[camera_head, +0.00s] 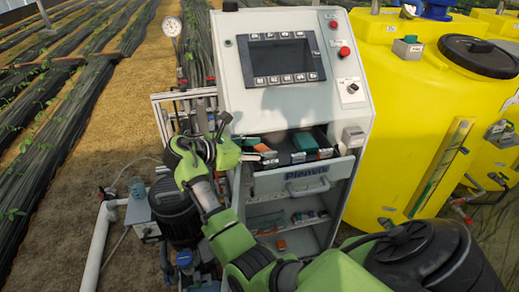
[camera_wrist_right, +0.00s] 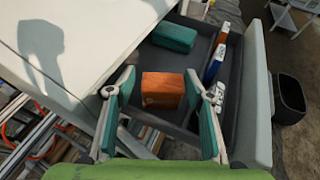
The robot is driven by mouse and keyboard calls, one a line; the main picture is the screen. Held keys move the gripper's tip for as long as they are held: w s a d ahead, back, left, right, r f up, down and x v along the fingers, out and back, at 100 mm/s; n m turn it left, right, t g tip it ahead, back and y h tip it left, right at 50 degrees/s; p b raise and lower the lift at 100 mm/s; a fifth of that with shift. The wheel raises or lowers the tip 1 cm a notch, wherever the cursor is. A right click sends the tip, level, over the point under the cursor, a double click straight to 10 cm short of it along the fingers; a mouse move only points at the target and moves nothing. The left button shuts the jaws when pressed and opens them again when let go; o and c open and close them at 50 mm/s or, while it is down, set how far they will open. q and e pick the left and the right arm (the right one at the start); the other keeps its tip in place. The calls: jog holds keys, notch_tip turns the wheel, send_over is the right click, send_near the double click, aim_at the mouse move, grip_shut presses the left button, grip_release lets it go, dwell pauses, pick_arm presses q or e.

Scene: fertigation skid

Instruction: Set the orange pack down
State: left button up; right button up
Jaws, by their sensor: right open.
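The orange pack (camera_wrist_right: 162,90) lies in the dark open drawer (camera_wrist_right: 198,45) in the right wrist view, between the two teal-padded fingers of my right gripper (camera_wrist_right: 160,80). The fingers are spread, with a gap visible on either side of the pack. In the head view my right gripper (camera_head: 257,151) reaches into the left part of the drawer (camera_head: 303,178), and a small bit of the orange pack (camera_head: 263,147) shows beside the fingers. My left gripper is not in view.
A teal box (camera_wrist_right: 174,37) and white-blue packs (camera_wrist_right: 214,65) share the drawer. The control panel (camera_head: 285,58) rises above it, and shelves (camera_head: 290,235) with small items are below. Yellow tanks (camera_head: 415,100) stand on the right, a pump (camera_head: 175,205) on the left.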

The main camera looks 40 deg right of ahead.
jog(key=b+v, duration=0.2)
jog(key=v, duration=1)
jog(key=shift+b, duration=0.4)
